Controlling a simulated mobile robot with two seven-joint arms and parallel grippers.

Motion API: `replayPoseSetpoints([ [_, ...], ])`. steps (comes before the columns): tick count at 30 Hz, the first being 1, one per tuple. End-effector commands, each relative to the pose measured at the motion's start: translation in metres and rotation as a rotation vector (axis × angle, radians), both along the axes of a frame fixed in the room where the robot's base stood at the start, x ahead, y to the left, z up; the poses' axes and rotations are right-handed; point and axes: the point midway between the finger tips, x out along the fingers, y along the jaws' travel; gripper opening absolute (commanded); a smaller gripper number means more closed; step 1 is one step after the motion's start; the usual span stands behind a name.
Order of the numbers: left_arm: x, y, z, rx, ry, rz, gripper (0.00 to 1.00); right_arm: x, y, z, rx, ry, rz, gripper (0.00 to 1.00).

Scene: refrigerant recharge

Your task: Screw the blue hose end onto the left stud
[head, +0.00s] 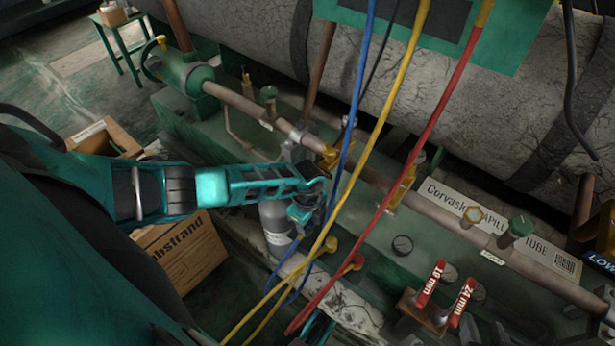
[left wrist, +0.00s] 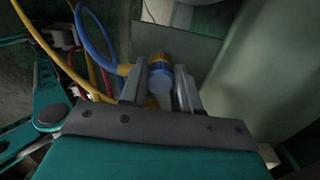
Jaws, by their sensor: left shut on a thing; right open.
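My left gripper (head: 308,204) reaches in from the left, beside the pipe. In the left wrist view its fingers (left wrist: 160,88) are shut on the blue hose end (left wrist: 161,78). A brass-coloured part (left wrist: 160,60) shows directly behind the hose end; I cannot tell whether it is the left stud or part of the fitting. The blue hose (left wrist: 93,35) loops off to the left there, and in the head view the blue hose (head: 357,85) hangs from above. A teal linkage (left wrist: 48,113), apparently of my right gripper, shows at left; its fingertips are unclear.
The yellow hose (head: 385,95) and red hose (head: 437,130) cross in front of the pipe (head: 450,212).

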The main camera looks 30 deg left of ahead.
Motion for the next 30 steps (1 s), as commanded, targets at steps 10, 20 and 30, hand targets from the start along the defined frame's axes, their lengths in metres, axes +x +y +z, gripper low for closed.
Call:
replayPoseSetpoints([
  [10,0.0004,0.0009,-0.0008,0.003,-0.001,-0.298,0.02,-0.0002,-0.0001,-0.0041,0.0,0.001,0.0,0.43],
  [20,0.0001,0.001,-0.0011,0.003,-0.001,-0.328,0.02,-0.0007,-0.0019,-0.0053,-0.009,0.001,0.006,0.43],
  [30,0.0,0.0013,-0.0018,0.003,-0.002,-0.621,0.02,-0.0008,-0.0024,-0.0102,-0.011,0.001,0.007,0.43],
])
